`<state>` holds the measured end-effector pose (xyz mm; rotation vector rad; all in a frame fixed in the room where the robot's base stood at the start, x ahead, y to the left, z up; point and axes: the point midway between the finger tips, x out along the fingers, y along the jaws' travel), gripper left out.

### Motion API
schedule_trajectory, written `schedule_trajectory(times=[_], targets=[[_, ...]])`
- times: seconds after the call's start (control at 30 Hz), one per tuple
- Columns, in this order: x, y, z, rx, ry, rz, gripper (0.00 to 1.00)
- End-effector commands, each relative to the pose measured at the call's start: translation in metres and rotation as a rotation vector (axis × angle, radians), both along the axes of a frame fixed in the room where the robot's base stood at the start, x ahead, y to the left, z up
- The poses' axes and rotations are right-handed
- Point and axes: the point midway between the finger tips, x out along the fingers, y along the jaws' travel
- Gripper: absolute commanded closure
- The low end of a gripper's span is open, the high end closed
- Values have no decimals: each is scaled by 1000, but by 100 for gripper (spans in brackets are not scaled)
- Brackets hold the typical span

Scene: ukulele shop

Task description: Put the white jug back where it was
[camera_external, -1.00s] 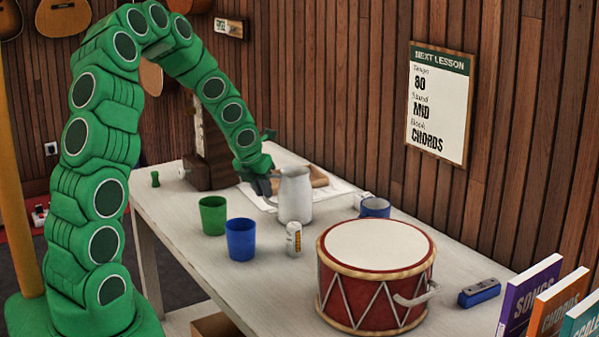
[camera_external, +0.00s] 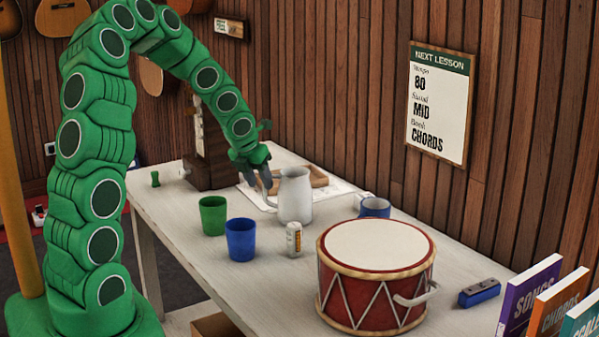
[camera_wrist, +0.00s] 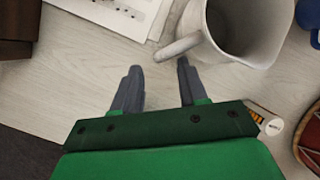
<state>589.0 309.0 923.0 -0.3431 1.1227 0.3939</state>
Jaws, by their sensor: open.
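The white jug (camera_external: 295,196) stands upright on the pale table, with its handle on the left side toward my gripper. In the wrist view the jug (camera_wrist: 247,30) shows from above, its mouth open and its handle pointing down-left. My gripper (camera_external: 262,188) is open and empty, just left of and a little above the jug's handle. In the wrist view its two fingertips (camera_wrist: 158,68) are apart; the right one is close to the handle's end, and I cannot tell whether they touch.
A green cup (camera_external: 213,216), a blue cup (camera_external: 241,240) and a small can (camera_external: 294,240) stand in front of the jug. A blue mug (camera_external: 375,208) is at its right, with a red drum (camera_external: 375,275) nearer. Paper sheets (camera_external: 335,190) and a wooden tray (camera_external: 317,177) lie behind it.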

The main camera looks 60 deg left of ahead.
Motion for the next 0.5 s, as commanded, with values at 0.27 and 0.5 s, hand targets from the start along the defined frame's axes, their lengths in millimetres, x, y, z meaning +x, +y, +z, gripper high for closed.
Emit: schedule_trajectory(times=[0.27, 0.5], targets=[[-11, -4, 29, -1, -3, -1, 57], [-21, -8, 54, -2, -5, 0, 57]])
